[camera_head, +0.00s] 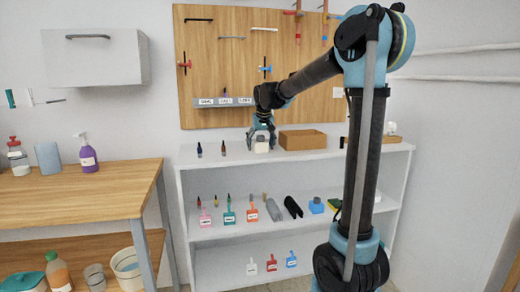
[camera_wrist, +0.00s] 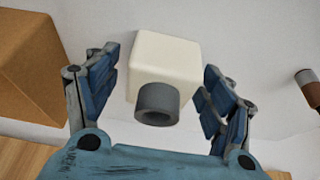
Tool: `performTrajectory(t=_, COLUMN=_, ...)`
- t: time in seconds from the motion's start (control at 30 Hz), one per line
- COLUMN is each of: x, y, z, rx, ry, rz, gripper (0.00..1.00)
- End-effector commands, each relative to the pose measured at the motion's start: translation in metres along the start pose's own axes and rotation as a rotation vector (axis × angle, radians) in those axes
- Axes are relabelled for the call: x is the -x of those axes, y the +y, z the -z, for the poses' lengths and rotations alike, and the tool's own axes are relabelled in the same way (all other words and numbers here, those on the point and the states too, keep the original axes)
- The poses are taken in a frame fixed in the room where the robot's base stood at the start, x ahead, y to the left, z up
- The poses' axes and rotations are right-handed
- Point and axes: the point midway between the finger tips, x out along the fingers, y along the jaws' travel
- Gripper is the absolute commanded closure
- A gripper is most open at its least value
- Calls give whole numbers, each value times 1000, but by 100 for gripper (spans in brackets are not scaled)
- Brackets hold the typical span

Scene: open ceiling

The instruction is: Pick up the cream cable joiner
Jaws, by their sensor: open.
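The cream cable joiner (camera_wrist: 165,60) is a cream block with a grey round collar on the side facing the camera in the wrist view. It stands on the top of the white shelf unit, and it also shows small in the head view (camera_head: 261,147). My gripper (camera_wrist: 160,88) is open, with one blue finger on each side of the joiner. Visible gaps lie between the fingers and the joiner's sides. In the head view my gripper (camera_head: 261,134) reaches down over the joiner from above. The joiner's far side is hidden.
A brown box (camera_head: 302,140) stands close to the right of the joiner. Two small dark bottles or tools (camera_head: 223,148) stand to its left. A wooden pegboard (camera_head: 232,50) with a narrow labelled ledge rises behind. The shelf top (camera_head: 195,160) is otherwise clear near the front edge.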

Motion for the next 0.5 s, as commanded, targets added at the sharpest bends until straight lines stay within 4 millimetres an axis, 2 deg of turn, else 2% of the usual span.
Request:
performTrajectory(t=0.2, x=-1, y=0, z=0, rx=0, ry=0, rz=0, gripper=25)
performTrajectory(t=0.4, x=-1, y=0, z=0, rx=0, ry=0, rz=0, gripper=70)
performTrajectory(t=0.5, x=-1, y=0, z=0, rx=0, ry=0, rz=0, gripper=73)
